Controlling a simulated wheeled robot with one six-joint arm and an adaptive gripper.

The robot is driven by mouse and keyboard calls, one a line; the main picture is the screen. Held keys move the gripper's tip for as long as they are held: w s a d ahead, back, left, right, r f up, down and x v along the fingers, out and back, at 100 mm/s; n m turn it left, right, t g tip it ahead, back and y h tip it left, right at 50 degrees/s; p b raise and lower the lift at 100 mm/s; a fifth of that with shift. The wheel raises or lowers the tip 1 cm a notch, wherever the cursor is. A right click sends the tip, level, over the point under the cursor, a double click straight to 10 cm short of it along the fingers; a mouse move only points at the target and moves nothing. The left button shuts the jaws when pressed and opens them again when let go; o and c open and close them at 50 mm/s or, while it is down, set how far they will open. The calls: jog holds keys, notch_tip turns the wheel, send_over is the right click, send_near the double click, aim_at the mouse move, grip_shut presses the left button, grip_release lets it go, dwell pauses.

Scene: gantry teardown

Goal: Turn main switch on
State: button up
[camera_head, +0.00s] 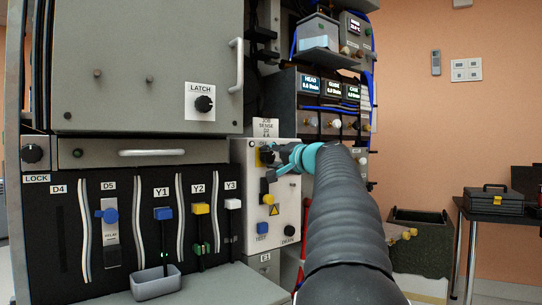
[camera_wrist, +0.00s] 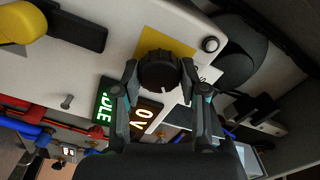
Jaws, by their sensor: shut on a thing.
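The main switch appears to be the black round knob (camera_wrist: 158,72) on a yellow plate (camera_wrist: 182,48), set in a pale panel. In the wrist view my gripper (camera_wrist: 159,84) has one finger on each side of the knob and is shut on it. A white pointer mark shows on the knob's face. In the head view my gripper (camera_head: 278,157) reaches the upper part of the pale switch panel (camera_head: 285,218); it largely hides the knob there. A green display (camera_wrist: 103,112) reading "IDLE", partly covered, and an orange display (camera_wrist: 147,114) reading "0V" are lit beside the knob.
Left is a cabinet with a LATCH knob (camera_head: 204,103) and coloured connectors such as Y1 (camera_head: 163,213). A grey tray (camera_head: 156,283) stands in front.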

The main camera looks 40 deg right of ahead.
jog(key=m+p, duration=0.1)
jog(key=m, duration=0.3)
jog(key=shift+m, duration=0.3)
jog(key=shift+m+p, duration=0.95)
jog(key=shift+m, duration=0.65)
jog(key=shift+f+m, duration=0.1)
jog(key=shift+m, duration=0.2)
jog(key=o, duration=1.1)
jog(key=shift+o, duration=0.2)
jog(key=shift+s, duration=0.1)
jog(key=s, duration=1.1)
jog(key=shift+s, duration=0.4)
